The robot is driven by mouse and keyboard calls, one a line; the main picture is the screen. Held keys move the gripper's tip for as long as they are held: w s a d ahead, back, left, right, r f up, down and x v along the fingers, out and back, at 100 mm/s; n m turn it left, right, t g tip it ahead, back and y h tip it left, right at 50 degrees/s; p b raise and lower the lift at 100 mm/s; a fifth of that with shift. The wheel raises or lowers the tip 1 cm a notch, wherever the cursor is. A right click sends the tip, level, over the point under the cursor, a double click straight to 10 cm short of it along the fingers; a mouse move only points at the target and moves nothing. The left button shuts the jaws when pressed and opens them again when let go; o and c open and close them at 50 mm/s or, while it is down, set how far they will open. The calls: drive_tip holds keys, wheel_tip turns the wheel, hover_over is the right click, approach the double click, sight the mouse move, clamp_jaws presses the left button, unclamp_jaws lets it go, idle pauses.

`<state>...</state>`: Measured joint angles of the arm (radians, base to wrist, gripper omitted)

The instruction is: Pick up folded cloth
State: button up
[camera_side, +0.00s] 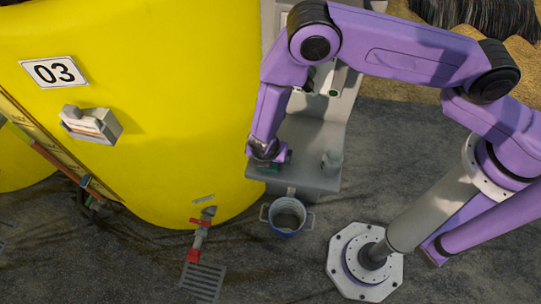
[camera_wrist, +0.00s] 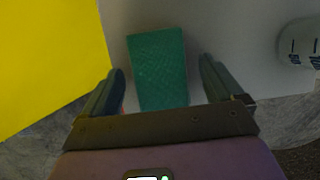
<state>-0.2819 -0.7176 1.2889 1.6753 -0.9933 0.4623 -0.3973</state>
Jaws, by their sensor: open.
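The folded cloth (camera_wrist: 158,68) is a green, textured rectangle lying on a grey surface (camera_wrist: 225,25) in the wrist view. My gripper (camera_wrist: 160,78) is open, with one dark finger to the left of the cloth and one to the right. Gaps show between the cloth and both fingers. The near end of the cloth reaches close to the gripper's body. In the side view my gripper (camera_side: 268,160) is low over the grey skid shelf (camera_side: 310,175), close to the yellow tank. Only a small green patch shows there, and the arm hides most of the cloth.
A big yellow tank (camera_side: 150,170) stands directly left of the shelf. A grey cylindrical container (camera_side: 332,162) stands on the shelf to the right; it also shows in the wrist view (camera_wrist: 298,42). A blue-rimmed bucket (camera_side: 287,217) stands on the ground below the shelf.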

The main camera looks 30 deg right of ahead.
drive_tip(key=c, duration=1.1)
drive_tip(key=shift+o, duration=0.2)
drive_tip(key=shift+r, duration=0.1)
drive_tip(key=shift+s+a+r, duration=0.1)
drive_tip(key=shift+a+r, duration=0.1)
drive_tip(key=shift+r, duration=0.4)
wheel_tip(320, 180, up, 6)
drive_tip(key=shift+f, duration=0.1)
drive_tip(key=s+a, duration=1.3)
drive_tip(key=s, duration=0.1)
drive_tip(key=shift+a+f, duration=0.1)
drive_tip(key=shift+a, duration=0.3)
drive_tip(key=shift+c, duration=0.7)
